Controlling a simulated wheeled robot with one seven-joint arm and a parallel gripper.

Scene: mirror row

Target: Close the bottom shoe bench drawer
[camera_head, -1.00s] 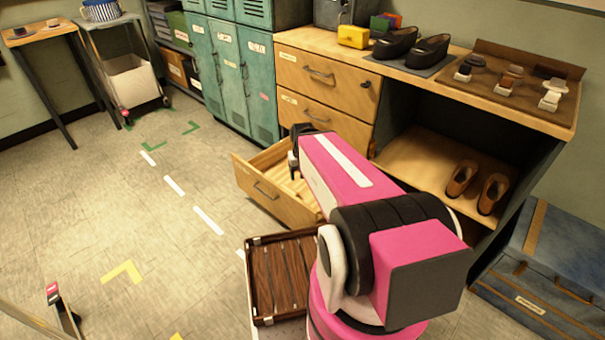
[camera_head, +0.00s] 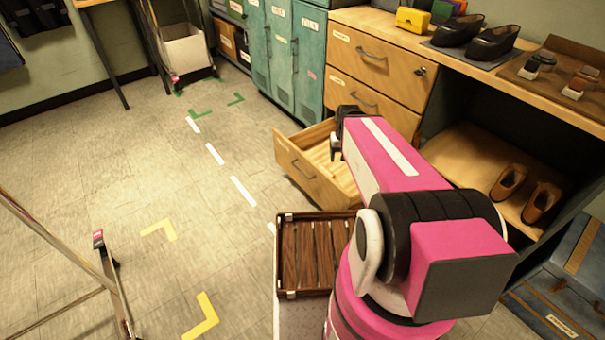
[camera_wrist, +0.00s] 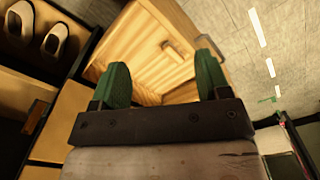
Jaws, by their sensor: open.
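The bottom shoe bench drawer (camera_head: 311,177) is pulled out of the wooden bench, low near the floor, with a bar handle on its front. Its slatted inside is partly visible, and my arm hides its right part. My gripper (camera_head: 336,146) is above the drawer in the head view. In the wrist view, my gripper (camera_wrist: 162,85) has its two green fingers spread with nothing between them. The drawer (camera_wrist: 160,45) lies beyond the fingers there, its handle near the right finger. I cannot tell whether a finger touches it.
Two closed drawers (camera_head: 369,71) sit above. Brown shoes (camera_head: 524,194) stand in the open cubby to the right; black shoes (camera_head: 477,36) are on the bench top. A slatted wooden tray (camera_head: 314,254) is beside my arm. Teal lockers (camera_head: 284,55) stand left of the bench.

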